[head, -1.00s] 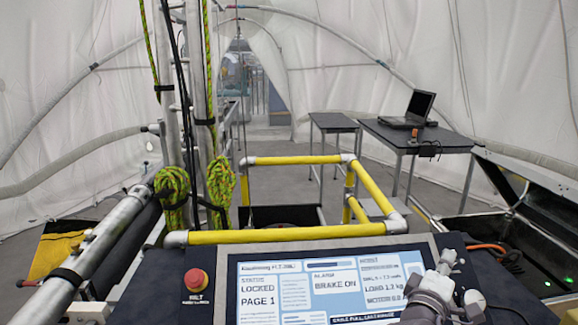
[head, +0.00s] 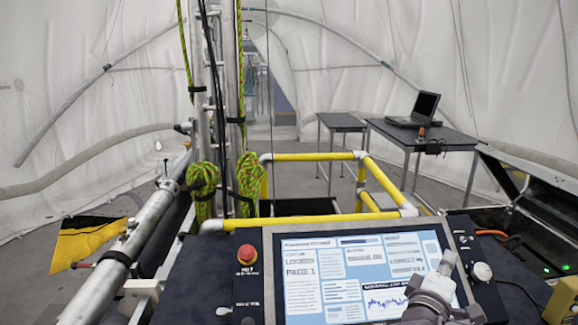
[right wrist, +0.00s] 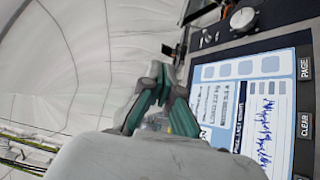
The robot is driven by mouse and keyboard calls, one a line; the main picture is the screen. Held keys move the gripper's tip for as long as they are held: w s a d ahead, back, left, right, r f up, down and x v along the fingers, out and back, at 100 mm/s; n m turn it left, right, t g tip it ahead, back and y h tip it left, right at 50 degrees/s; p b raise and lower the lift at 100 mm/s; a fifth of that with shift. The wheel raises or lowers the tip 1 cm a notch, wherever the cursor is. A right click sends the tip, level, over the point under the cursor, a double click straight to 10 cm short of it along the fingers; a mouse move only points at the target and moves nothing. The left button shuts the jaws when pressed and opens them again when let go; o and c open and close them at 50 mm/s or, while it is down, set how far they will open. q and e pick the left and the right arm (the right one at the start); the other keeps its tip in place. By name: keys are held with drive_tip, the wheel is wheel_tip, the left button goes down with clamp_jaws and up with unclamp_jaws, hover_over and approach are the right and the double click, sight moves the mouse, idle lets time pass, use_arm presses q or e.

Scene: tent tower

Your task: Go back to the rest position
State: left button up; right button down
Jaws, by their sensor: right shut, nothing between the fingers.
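My right gripper (head: 444,268) is grey and stands in front of the lower right part of the control panel's screen (head: 350,275). Its fingers are shut with nothing between them. In the right wrist view, the closed green-and-grey fingers (right wrist: 162,78) appear to the left of the screen (right wrist: 240,100), with the white tent wall behind. I cannot tell the exact gap between fingertips and panel. The screen reads "PAGE 1" and carries a small graph. My left gripper is not in view.
A red stop button (head: 246,254) sits left of the screen. A yellow rail (head: 310,221) stands behind the panel. Green rope coils (head: 203,180) hang on metal poles at left. A table (head: 420,137) with a laptop (head: 415,110) stands at back right. An open dark case (head: 530,225) lies right.

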drive_tip(key=s+a+f+m+g+y, duration=0.2)
drive_tip(key=s+f+g+y, duration=0.1)
drive_tip(key=s+f, duration=0.55)
drive_tip(key=s+a+f+m+g+y, duration=0.1)
drive_tip(key=s+f+m+g+y, duration=0.25)
drive_tip(key=f, duration=0.85)
drive_tip(key=s+a+f+m+g+y, duration=0.1)
drive_tip(key=s+a+f+g+y, duration=0.2)
drive_tip(key=s, duration=0.7)
drive_tip(key=s+a+f+g+y, duration=0.25)
drive_tip(key=s+a+f, duration=0.25)
drive_tip(key=s, duration=0.5)
wheel_tip(320, 180, down, 33)
drive_tip(key=s+b, duration=0.1)
drive_tip(key=b, duration=0.5)
use_arm(q)
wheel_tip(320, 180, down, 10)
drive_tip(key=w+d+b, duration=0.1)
drive_tip(key=b, duration=0.3)
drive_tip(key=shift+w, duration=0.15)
use_arm(e)
drive_tip(key=s+d+f+g, duration=0.1)
drive_tip(key=s+d+f, duration=0.2)
drive_tip(key=s+f, duration=1.3)
wheel_tip(320, 180, down, 3)
drive_tip(key=shift+s+f+g, duration=0.15)
drive_tip(key=shift+s+g, duration=0.05)
drive_tip(key=shift+g, duration=0.2)
